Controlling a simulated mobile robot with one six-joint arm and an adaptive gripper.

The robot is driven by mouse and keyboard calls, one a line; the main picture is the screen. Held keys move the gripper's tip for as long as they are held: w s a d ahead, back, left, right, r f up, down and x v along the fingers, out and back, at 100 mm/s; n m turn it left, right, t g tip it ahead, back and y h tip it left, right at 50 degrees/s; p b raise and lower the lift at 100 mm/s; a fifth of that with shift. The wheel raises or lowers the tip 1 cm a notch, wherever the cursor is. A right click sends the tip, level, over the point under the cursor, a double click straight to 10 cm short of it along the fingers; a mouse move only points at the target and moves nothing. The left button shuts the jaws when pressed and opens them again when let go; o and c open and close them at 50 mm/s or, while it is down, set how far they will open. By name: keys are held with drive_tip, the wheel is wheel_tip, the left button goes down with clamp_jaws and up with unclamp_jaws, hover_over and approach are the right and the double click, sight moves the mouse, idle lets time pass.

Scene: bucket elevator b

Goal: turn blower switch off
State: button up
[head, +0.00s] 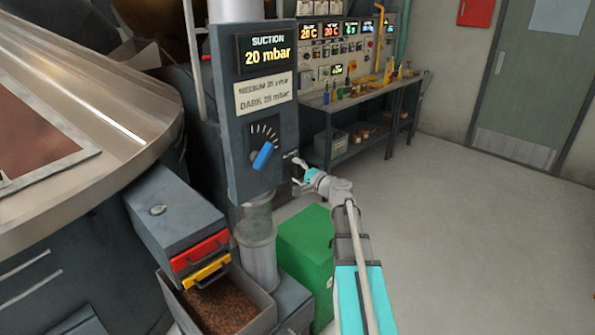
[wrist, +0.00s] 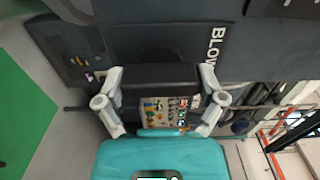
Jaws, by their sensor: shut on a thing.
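The blower switch (wrist: 160,80) shows in the wrist view as a dark block between my two fingers, beside the white lettering BLOW (wrist: 217,45) on the dark panel. My gripper (wrist: 161,72) is shut on it, one finger at each side. In the head view my gripper (head: 299,168) is at the right side of the grey suction cabinet (head: 225,165). The switch is too small and covered there to make out its position. The cabinet's display (head: 267,51) reads SUCTION 20 mbar.
A blue dial (head: 263,156) is on the cabinet's front. A green box (head: 306,255) stands below my arm. Red (head: 200,250) and yellow (head: 206,272) handles sit above a bin of beans (head: 225,303). A workbench (head: 365,100) stands behind; the floor (head: 470,230) at right is clear.

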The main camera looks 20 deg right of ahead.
drive_tip(key=o, duration=0.8)
drive_tip(key=shift+s, duration=0.1)
drive_tip(key=v, duration=1.2)
idle(0.4)
